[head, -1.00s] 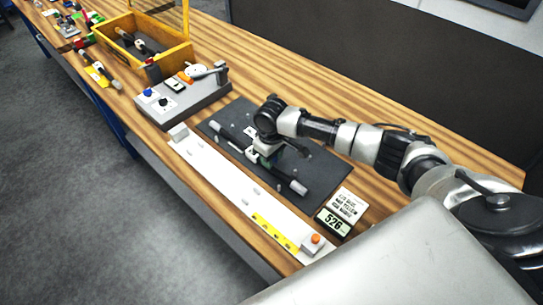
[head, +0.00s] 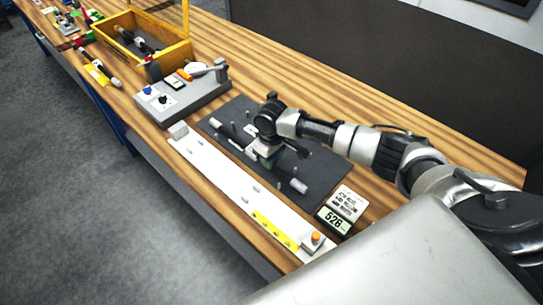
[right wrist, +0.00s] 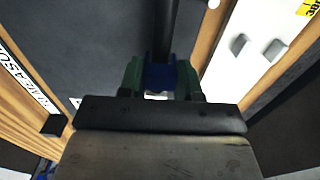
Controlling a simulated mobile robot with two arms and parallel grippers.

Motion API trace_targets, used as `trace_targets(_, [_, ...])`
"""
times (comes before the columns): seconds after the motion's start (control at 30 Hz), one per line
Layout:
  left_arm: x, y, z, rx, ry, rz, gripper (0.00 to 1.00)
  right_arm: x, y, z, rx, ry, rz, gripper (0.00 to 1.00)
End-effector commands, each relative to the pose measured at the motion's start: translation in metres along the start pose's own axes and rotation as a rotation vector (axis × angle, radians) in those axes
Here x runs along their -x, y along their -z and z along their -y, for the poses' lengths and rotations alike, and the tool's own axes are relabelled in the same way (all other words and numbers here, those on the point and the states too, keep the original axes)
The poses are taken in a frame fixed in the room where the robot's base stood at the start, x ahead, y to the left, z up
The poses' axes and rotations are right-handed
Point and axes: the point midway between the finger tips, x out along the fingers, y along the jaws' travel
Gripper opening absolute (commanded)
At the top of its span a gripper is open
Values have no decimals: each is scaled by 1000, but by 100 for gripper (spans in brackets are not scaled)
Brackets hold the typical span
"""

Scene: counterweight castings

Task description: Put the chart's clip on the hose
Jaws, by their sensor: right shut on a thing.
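My right gripper (head: 264,152) is low over the dark mat (head: 325,166), at the hose. In the right wrist view its green fingertips (right wrist: 160,82) are shut on a blue clip (right wrist: 160,76). The dark hose (right wrist: 165,25) runs from the top of that view to the clip. I cannot tell whether the clip is seated around it. In the head view the hose is hard to make out against the mat; its pale right end (head: 299,186) shows. The chart (head: 347,202) is a small white card naming colours; its figures are too small to read surely. My left gripper is out of view.
A white strip (head: 215,170) with small pegs and an orange button (head: 316,237) lies in front of the mat. A display (head: 333,220) reads 526. A grey control box (head: 190,100) and a yellow crate (head: 178,54) with dark rods stand to the left.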

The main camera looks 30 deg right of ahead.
Motion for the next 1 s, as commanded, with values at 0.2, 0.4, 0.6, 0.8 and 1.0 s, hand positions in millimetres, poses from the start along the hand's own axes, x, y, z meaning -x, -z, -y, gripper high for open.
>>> trace_targets(0.2, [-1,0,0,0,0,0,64,-4,0,0,0,0,0,20])
trace_targets(0.4, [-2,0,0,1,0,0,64,-7,0,0,0,0,0,20])
trace_targets(0.6, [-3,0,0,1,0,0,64,-10,0,0,0,0,0,20])
trace_targets(0.8, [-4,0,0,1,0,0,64,-12,0,0,1,1,-1,37])
trace_targets(1.0, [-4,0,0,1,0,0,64,-12,0,0,0,0,-1,63])
